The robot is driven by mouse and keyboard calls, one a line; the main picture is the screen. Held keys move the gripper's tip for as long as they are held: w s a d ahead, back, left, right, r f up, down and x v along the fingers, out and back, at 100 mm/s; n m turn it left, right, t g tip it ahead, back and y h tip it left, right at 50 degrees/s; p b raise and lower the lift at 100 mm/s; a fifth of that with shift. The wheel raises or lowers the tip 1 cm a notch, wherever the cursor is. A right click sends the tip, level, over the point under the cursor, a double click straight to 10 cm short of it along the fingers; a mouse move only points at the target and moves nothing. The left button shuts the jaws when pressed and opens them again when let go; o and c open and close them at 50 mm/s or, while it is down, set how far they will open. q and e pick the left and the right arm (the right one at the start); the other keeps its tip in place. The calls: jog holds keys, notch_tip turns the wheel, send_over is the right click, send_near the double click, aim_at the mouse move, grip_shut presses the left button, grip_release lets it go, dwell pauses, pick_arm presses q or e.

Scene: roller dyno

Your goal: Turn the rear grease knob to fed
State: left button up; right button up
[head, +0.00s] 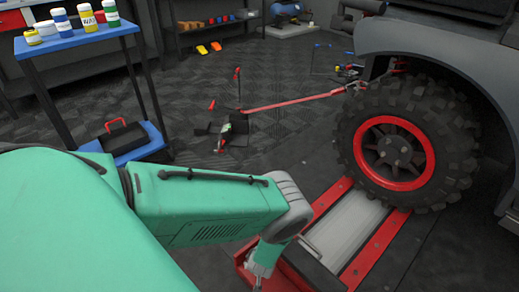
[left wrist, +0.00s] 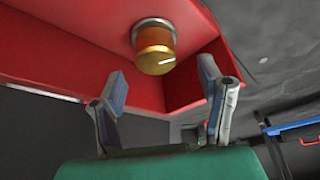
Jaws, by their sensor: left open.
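The grease knob (left wrist: 155,50) shows in the left wrist view as a gold and orange cylinder on a grey collar, set in a red panel (left wrist: 70,45). A short white mark is on its end face. My left gripper (left wrist: 164,75) is open, its two fingers on either side below the knob, with no visible contact. In the head view, my green left arm comes in from the left and bends down at the near end of the red dyno frame (head: 374,251). The knob and the fingertips are hidden there. My right gripper is not in view.
A large tyre with a red rim (head: 395,152) rests at the roller (head: 345,235). A red strap (head: 290,103) runs from the vehicle to a floor stand. A blue-topped cart (head: 75,40) with bottles stands at left.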

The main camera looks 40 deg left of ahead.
pick_arm(q)
jog(key=b+x, duration=0.1)
jog(key=x, duration=0.2)
jog(key=shift+a+f, duration=0.15)
jog(key=shift+f, duration=0.15)
jog(key=shift+w+f+b, duration=0.1)
jog(key=shift+f+b, duration=0.1)
jog(key=shift+b, duration=0.2)
jog(key=shift+d+r, duration=0.15)
jog(key=shift+d, duration=0.4)
jog(key=shift+a+f, duration=0.2)
jog(key=shift+a, duration=0.15)
jog(key=shift+a+f, duration=0.15)
jog(key=shift+a, duration=0.1)
jog(key=c, duration=1.2)
jog(key=shift+o, duration=0.2)
jog(key=shift+d, duration=0.35)
jog(key=shift+a+m, duration=0.2)
jog(key=shift+m, duration=0.5)
jog(key=m+t+h+p, duration=0.1)
jog(key=m, duration=0.2)
jog(key=m+h, duration=0.1)
jog(key=m, duration=0.3)
jog(key=shift+h, duration=0.3)
jog(key=shift+m+h+b, duration=0.6)
jog(key=shift+m+h, duration=0.2)
jog(key=shift+m, duration=1.1)
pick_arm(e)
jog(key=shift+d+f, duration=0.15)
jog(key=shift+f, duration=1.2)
